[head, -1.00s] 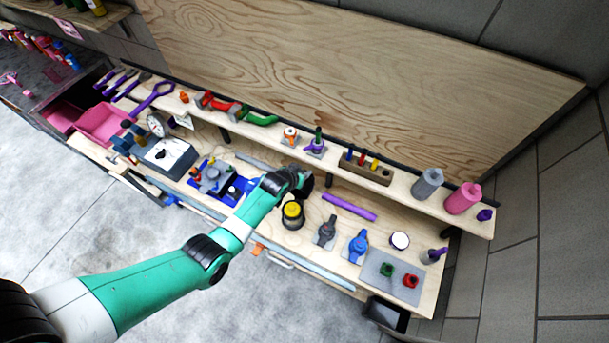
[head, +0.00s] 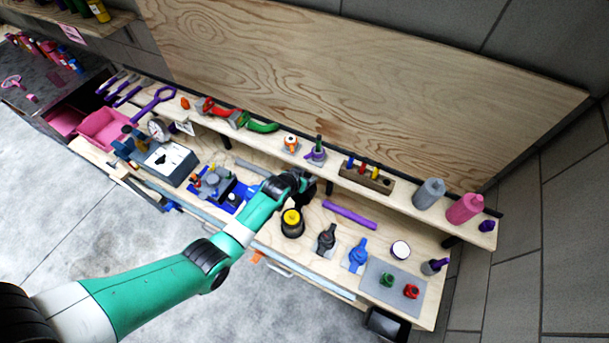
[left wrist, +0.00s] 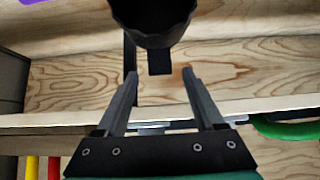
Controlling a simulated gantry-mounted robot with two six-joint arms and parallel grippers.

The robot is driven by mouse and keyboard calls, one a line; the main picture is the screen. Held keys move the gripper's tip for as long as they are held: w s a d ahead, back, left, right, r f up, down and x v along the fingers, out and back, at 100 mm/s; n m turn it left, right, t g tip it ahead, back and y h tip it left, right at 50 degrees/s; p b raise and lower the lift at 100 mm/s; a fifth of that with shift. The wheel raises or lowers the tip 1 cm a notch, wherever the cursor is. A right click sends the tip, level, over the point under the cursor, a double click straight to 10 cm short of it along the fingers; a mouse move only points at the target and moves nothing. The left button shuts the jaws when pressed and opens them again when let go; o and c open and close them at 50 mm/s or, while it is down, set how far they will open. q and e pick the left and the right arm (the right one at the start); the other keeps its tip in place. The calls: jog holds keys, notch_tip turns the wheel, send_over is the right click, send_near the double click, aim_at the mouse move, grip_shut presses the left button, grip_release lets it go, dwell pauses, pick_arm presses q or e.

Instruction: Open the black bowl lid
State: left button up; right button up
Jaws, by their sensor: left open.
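The black bowl (head: 292,224) stands on the workbench, with a round yellow part showing at its top. My left gripper (head: 306,196) is behind it, close to the shelf edge, and its fingers are hard to make out there. In the left wrist view, a dark rounded body that looks like the black bowl (left wrist: 152,22) fills the top centre. A short black tab (left wrist: 160,62) hangs below it, between and just beyond the fingertips. My left gripper (left wrist: 159,76) is open with nothing clasped. I cannot tell whether the lid is raised. My right gripper is not in view.
A purple bar (head: 349,214), a dark valve-like part (head: 326,240) and a blue one (head: 357,256) lie right of the bowl. A blue fixture (head: 218,187) is to its left. The raised shelf (head: 335,177) with several items runs close behind my gripper.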

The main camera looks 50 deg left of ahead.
pick_arm(q)
jog(key=p+v, duration=0.5)
jog(key=v, duration=0.6)
jog(key=shift+s+r+p, duration=0.2)
jog(key=shift+r+p, duration=0.05)
jog(key=shift+p, duration=0.05)
jog(key=shift+d, duration=0.1)
